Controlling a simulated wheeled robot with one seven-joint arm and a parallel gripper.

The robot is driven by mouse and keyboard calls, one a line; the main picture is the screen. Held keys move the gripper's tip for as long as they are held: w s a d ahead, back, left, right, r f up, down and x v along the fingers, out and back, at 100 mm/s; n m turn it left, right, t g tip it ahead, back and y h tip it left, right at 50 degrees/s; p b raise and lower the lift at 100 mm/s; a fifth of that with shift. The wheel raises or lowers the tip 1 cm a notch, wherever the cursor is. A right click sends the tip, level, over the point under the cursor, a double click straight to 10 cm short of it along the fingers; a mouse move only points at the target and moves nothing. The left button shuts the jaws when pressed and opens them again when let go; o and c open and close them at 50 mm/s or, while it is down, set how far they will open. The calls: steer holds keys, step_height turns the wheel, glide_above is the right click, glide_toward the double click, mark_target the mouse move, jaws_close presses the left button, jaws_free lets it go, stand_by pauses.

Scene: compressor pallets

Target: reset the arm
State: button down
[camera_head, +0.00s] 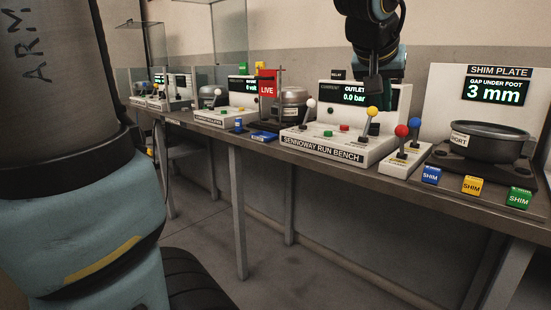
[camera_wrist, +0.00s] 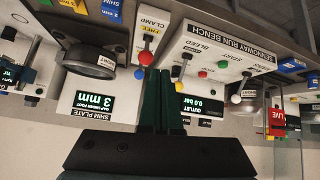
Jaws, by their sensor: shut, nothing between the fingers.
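My gripper (camera_head: 371,104) hangs at the top right of the head view, fingers pointing down, in front of the outlet display of the Sennoway run bench (camera_head: 335,148). In the wrist view my gripper (camera_wrist: 160,74) shows dark green fingers side by side, closed with nothing between them. That view is upside down. The fingertips appear near the red-knobbed lever (camera_wrist: 146,57) and the yellow-knobbed lever (camera_wrist: 183,68); whether they touch either cannot be told. In the head view the fingers seem to end just above the yellow knob (camera_head: 372,111).
The shim plate station (camera_head: 492,95) reads 3 mm and holds a dark round pot (camera_head: 490,141). Blue (camera_head: 430,175), yellow (camera_head: 473,186) and green (camera_head: 518,198) shim blocks line the bench's front edge. A red LIVE flag (camera_head: 267,84) stands left of the run bench. Open floor lies in front.

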steer(key=w+a+f+n+g+y, duration=0.1)
steer(key=a+f+n+g+y, duration=0.25)
steer(key=a+f, duration=1.65)
steer(key=s+a+f+n+g+y, duration=0.1)
steer(key=s+a+f+g+y, duration=0.1)
steer(key=s+a+f, duration=0.5)
step_height(320, 180, up, 20)
steer(key=w+p, duration=0.2)
steer(key=p, duration=1.7)
steer(key=shift+a, duration=0.45)
